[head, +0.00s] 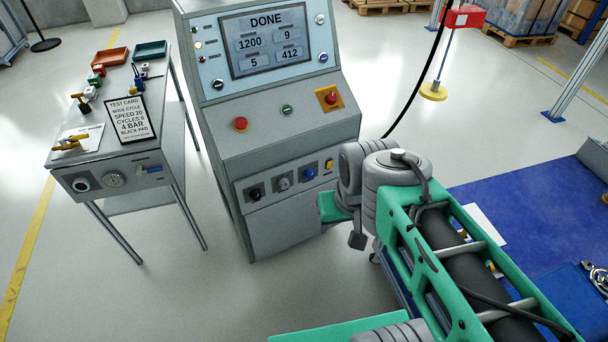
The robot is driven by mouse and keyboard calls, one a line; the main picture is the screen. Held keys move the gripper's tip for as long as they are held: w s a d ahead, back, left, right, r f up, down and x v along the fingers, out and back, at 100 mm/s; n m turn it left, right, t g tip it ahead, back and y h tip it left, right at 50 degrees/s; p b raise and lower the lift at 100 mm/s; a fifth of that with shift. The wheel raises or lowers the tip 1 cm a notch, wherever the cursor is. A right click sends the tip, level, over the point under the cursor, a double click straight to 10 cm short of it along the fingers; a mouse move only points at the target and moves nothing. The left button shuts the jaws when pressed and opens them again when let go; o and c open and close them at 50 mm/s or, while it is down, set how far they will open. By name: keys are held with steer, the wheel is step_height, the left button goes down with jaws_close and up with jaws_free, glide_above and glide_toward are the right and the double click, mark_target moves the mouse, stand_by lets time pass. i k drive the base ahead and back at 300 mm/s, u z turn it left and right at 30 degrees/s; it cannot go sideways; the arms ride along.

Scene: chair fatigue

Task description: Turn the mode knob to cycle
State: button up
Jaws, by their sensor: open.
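The grey machine console (290,130) stands at centre, with a row of controls on its lower front. There are a black knob (256,192), a grey knob (283,184), a blue knob (309,174) and a small yellow control (328,165). Their labels and pointer settings are too small to read, so I cannot tell which is the mode knob. My gripper (357,240) is only partly seen, below my grey wrist joint, right of the row. It is open and appears apart from the knobs; its distance from the panel is unclear.
The display (266,40) reads DONE. The sloped panel has a red button (240,124), a green button (287,110) and a red emergency stop (330,97). A side table (110,155) on the left carries a test card (128,118) reading "MODE CYCLE". Floor before the console is clear.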

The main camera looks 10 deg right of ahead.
mark_target(256, 195)
steer(key=z, duration=0.05)
steer(key=k, duration=0.5)
steer(key=u, duration=0.6)
steer(key=i, duration=0.5)
steer(key=u, duration=0.9)
steer(key=i, duration=0.35)
steer(key=u, duration=0.35)
